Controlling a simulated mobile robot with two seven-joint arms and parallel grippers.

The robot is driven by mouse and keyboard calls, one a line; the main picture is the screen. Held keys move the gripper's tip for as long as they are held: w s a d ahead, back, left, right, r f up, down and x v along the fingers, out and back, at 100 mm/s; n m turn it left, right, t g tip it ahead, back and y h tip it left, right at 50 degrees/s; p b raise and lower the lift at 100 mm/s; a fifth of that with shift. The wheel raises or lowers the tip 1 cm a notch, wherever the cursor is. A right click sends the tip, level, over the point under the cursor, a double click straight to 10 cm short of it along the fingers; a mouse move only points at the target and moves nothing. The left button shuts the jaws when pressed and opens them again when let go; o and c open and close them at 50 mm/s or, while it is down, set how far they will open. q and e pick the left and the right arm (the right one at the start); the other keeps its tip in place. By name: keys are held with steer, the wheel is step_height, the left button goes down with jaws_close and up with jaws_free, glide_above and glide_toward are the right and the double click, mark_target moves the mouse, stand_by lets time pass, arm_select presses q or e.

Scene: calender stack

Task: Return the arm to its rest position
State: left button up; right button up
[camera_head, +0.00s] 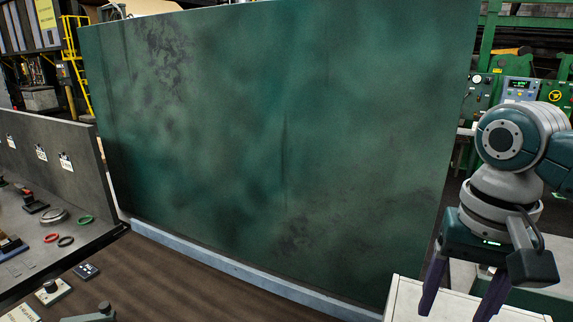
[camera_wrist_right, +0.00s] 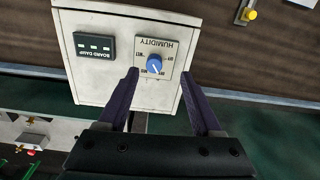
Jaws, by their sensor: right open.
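My right gripper (camera_head: 462,292) is at the lower right of the head view, pointing down, with its two dark purple fingers spread apart. It is above or beside a white box (camera_head: 408,300). In the right wrist view the open fingers (camera_wrist_right: 168,100) frame the near part of the white box (camera_wrist_right: 85,20), which carries a humidity panel with a blue knob (camera_wrist_right: 154,64) and a dark "board damp" indicator (camera_wrist_right: 95,46). Nothing is between the fingers that I can see as held; whether they touch the box is unclear. My left gripper is not in view.
A large green stained board (camera_head: 280,150) fills the middle, with a pale blue rail (camera_head: 240,266) along its foot. A grey bench (camera_head: 75,245) with rings and small devices stands at left. Green machinery (camera_head: 515,75) is behind my right arm. Brown floor or surface (camera_head: 190,290) lies in front.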

steer(key=s+a+f+n+t+y, duration=0.1)
steer(key=s+a+f+n, duration=0.15)
steer(key=s, duration=0.35)
steer(key=s+a+f+n+t, duration=0.1)
steer(key=s+a+f+n, duration=0.1)
steer(key=s+a+n, duration=0.3)
steer(key=s+d+r+t, duration=0.1)
steer(key=s+d+r, duration=0.25)
steer(key=s, duration=0.55)
step_height(320, 180, up, 20)
steer(key=p, duration=1.9)
steer(key=shift+a+r+h, duration=0.25)
steer(key=shift+a+h, duration=0.05)
steer(key=shift+h, duration=0.1)
steer(key=shift+w, duration=0.1)
